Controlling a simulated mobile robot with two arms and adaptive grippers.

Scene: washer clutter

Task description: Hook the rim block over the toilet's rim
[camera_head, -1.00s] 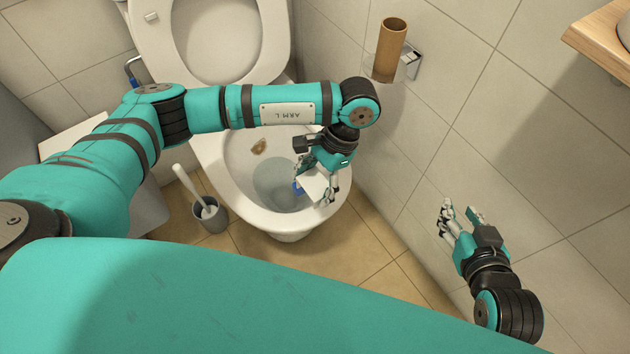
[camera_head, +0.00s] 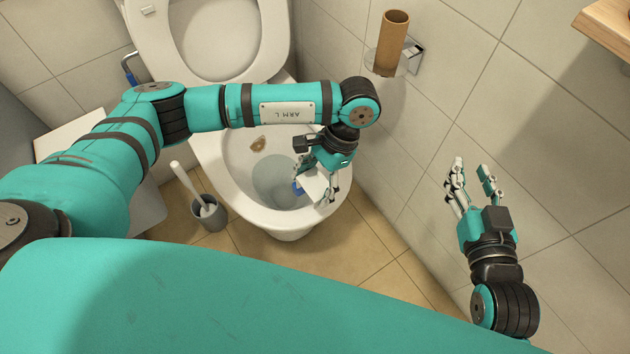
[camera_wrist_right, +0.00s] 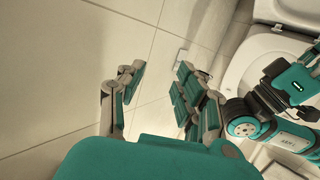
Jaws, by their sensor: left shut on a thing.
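The toilet (camera_head: 240,195) stands in the middle of the head view with its lid up and its bowl open. A brown stain shows inside the bowl. My left gripper (camera_head: 318,185) is over the bowl's right front rim and is shut on the rim block (camera_head: 313,187), a white piece with a blue part (camera_head: 297,188) on the bowl side. The fingers hide much of it, and I cannot tell whether it touches the rim. My right gripper (camera_head: 472,178) is open and empty beside the right wall; its spread fingers also show in the right wrist view (camera_wrist_right: 155,90).
A toilet brush (camera_head: 190,185) stands in a grey holder (camera_head: 209,214) left of the bowl. A cardboard roll (camera_head: 391,42) is on the wall holder at the right. A wooden shelf (camera_head: 607,32) juts out at upper right. Tiled floor (camera_head: 345,258) in front is clear.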

